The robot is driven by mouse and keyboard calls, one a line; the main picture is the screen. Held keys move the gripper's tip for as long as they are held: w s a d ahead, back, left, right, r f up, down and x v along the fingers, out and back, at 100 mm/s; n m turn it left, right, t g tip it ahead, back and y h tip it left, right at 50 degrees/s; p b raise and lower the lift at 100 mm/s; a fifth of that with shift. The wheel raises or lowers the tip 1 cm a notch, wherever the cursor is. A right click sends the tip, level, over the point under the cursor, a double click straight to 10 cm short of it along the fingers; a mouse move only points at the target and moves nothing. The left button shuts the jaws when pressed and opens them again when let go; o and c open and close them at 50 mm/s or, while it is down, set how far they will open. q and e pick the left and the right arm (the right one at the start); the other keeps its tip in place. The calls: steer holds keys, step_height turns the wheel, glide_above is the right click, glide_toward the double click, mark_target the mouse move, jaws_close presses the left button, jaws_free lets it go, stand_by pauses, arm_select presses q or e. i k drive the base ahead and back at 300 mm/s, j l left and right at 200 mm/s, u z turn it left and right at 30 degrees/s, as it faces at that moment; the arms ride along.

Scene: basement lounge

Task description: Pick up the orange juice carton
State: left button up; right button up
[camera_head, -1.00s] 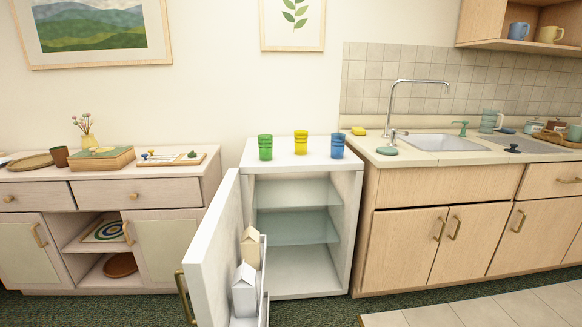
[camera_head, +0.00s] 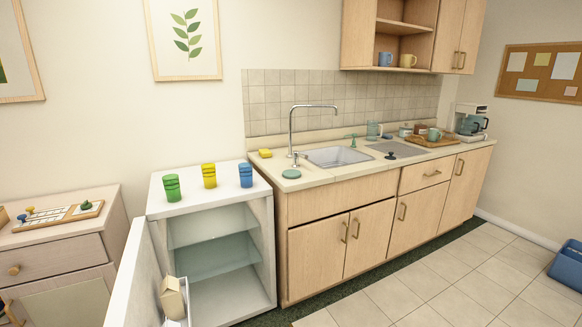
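A small white fridge (camera_head: 263,215) stands with its door (camera_head: 135,283) open to the left. In the door's shelf is a beige gable-topped carton (camera_head: 172,299), upright. A white carton top shows just below it at the bottom edge, mostly cut off. No label is readable, so I cannot tell which carton holds orange juice. The fridge's glass shelves (camera_head: 215,255) look empty. Neither of my grippers is in view.
A sideboard (camera_head: 62,255) is left of the open door. A sink counter (camera_head: 300,180) adjoins on the right.

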mark_target(172, 301)
steer(key=j+u, duration=0.4)
steer(key=j, duration=1.5)
steer(key=i+l, duration=0.1)
steer(key=l, duration=0.35)
steer(key=i, duration=0.05)
